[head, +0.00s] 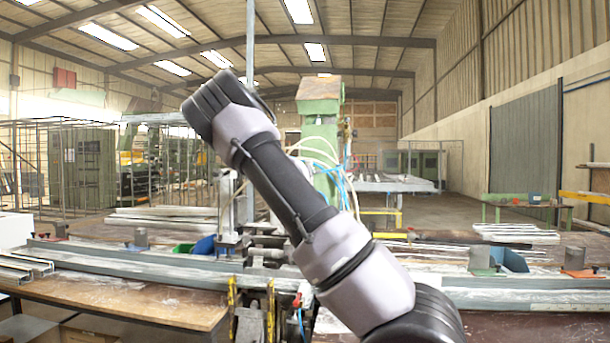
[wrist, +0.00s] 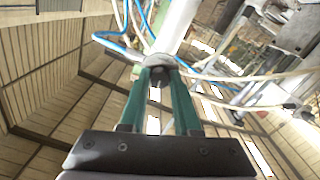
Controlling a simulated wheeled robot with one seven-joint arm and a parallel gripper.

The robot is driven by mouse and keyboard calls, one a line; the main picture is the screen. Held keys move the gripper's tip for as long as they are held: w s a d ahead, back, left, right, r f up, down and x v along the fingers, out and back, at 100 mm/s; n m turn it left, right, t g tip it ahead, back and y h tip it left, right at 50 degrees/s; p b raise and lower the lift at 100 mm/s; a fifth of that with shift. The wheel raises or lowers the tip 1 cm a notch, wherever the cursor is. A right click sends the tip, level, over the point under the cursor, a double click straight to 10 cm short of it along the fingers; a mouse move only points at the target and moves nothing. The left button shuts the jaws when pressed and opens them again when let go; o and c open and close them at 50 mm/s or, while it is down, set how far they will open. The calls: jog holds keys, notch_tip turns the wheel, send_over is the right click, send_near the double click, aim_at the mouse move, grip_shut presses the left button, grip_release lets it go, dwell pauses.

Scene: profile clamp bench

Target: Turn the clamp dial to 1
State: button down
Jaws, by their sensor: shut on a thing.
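In the wrist view my gripper (wrist: 159,72) has two green fingers that close in on a small grey round piece (wrist: 160,60), which looks like the clamp dial. The fingertips touch it from both sides. A pale cylinder (wrist: 179,22) runs up behind it. No numbers or pointer mark can be read on the dial, so its setting cannot be told. In the head view my arm crosses the middle of the picture, and neither my gripper nor the dial can be made out.
Blue and white hoses (wrist: 225,80) loop close around the fingers in the wrist view. In the head view a green machine column (head: 320,125) stands behind my arm. Long metal profiles (head: 140,268) lie on the wooden bench (head: 120,305), with yellow-handled tools (head: 232,300) at its front.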

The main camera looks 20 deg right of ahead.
jog(key=n, duration=1)
jog(key=shift+n, duration=0.4)
dwell(0.4)
jog(key=c, duration=0.6)
grip_release()
jog(key=shift+s+a, duration=0.1)
jog(key=v, duration=1)
jog(key=shift+s+a, duration=0.2)
jog(key=shift+s, duration=0.05)
jog(key=shift+f, duration=0.1)
